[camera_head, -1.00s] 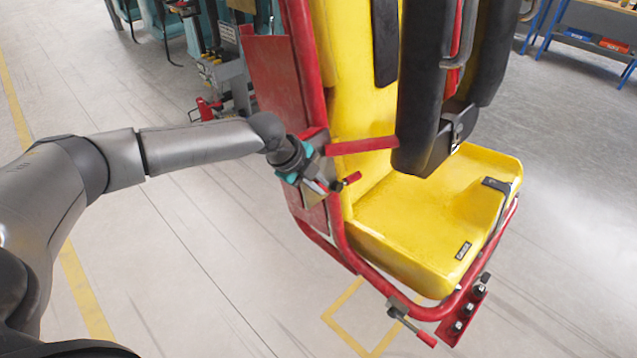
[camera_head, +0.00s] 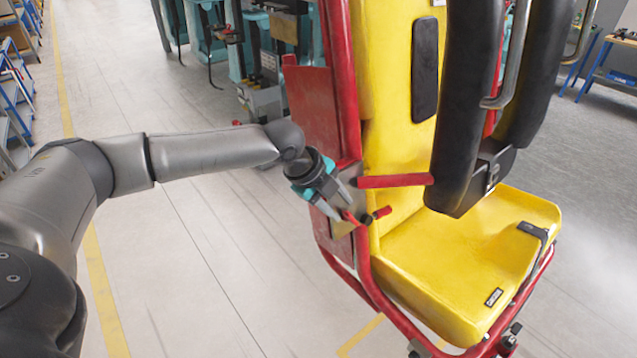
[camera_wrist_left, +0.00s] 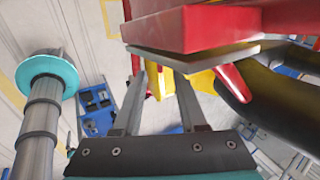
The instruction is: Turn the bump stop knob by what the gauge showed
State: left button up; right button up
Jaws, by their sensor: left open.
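A small red-handled knob with a dark collar (camera_head: 382,212) sticks out at the left side of the yellow seat, by the red frame; I cannot tell for sure that it is the bump stop knob. My left gripper (camera_head: 344,206), with teal trim, is just left of it, beside the red frame, fingers pointing down and right. Its two fingers stand apart in the left wrist view (camera_wrist_left: 158,85), and nothing is clearly held between them. A red part (camera_wrist_left: 190,28) of the frame is close ahead of them there. I cannot make out a gauge. My right gripper is out of view.
The yellow seat (camera_head: 455,270) has a black padded restraint (camera_head: 470,105) hanging over it. A red bar (camera_head: 395,181) runs just above the knob. Teal machinery (camera_head: 205,35) and blue shelving stand behind. The floor left of the seat is clear.

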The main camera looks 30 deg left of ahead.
aim_at(352, 222)
pick_arm(q)
jog(key=v, duration=1)
jog(key=shift+b, duration=0.4)
